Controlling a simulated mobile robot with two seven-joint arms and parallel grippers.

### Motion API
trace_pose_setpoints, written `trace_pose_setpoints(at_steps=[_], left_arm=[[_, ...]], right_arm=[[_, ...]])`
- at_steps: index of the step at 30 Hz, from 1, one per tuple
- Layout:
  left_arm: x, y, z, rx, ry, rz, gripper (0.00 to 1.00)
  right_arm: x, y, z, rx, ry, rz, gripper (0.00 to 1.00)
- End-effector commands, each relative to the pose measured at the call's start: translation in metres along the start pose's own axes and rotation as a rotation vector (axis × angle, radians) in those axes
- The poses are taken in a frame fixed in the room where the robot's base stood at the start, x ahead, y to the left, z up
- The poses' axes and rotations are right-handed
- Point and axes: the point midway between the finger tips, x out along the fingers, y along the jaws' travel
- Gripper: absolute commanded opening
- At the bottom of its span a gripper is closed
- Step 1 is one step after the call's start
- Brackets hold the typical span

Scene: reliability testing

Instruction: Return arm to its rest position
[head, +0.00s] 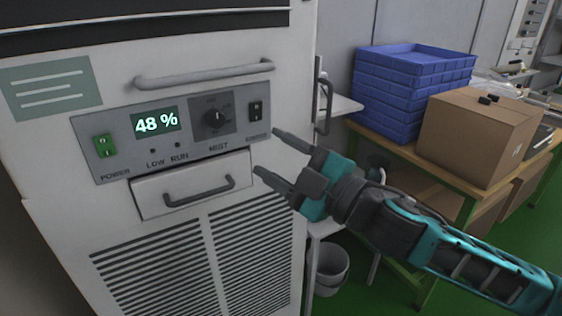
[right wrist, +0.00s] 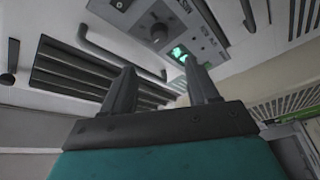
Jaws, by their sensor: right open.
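My right gripper (head: 265,153) is open and empty in the head view. Its fingers point left toward the white machine's control panel, near the panel's lower right corner. The right wrist view also shows the two spread fingers (right wrist: 160,88) with nothing between them. My right arm reaches in from the lower right. The control panel (head: 181,133) has a display reading 48 %, a green power switch (head: 104,146), a mist knob (head: 214,119) and a dark rocker switch (head: 256,110). My left gripper is in neither view.
The machine has a top handle (head: 204,75), a small drawer (head: 194,184) and vent slats below. To the right, a table carries stacked blue crates (head: 400,85) and a cardboard box (head: 478,138). A grey bucket (head: 332,268) stands on the green floor, below my arm.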

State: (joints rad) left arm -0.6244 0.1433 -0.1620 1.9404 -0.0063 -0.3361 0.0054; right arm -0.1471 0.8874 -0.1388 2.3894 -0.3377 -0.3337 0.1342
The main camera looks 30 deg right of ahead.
Motion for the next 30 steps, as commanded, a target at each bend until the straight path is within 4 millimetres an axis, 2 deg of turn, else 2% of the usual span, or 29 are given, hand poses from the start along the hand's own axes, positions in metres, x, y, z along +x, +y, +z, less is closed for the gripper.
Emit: trace_pose_setpoints(at_steps=[19, 22, 23, 26, 29, 30], left_arm=[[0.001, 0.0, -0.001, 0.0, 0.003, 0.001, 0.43], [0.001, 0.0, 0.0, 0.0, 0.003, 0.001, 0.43], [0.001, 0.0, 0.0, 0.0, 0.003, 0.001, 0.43], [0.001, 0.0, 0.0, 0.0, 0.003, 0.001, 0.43], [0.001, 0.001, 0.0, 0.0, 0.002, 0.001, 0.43], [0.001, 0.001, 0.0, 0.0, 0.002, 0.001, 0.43]], right_arm=[[-0.004, 0.0, 0.0, 0.0, -0.001, 0.0, 0.59], [-0.005, -0.008, 0.009, 0.031, -0.025, -0.007, 0.59], [-0.006, -0.013, 0.015, 0.054, -0.042, -0.011, 0.59], [-0.014, -0.048, 0.046, 0.175, -0.139, -0.038, 0.59], [-0.033, -0.105, 0.084, 0.355, -0.283, -0.078, 0.59], [-0.044, -0.131, 0.097, 0.43, -0.344, -0.096, 0.59]])
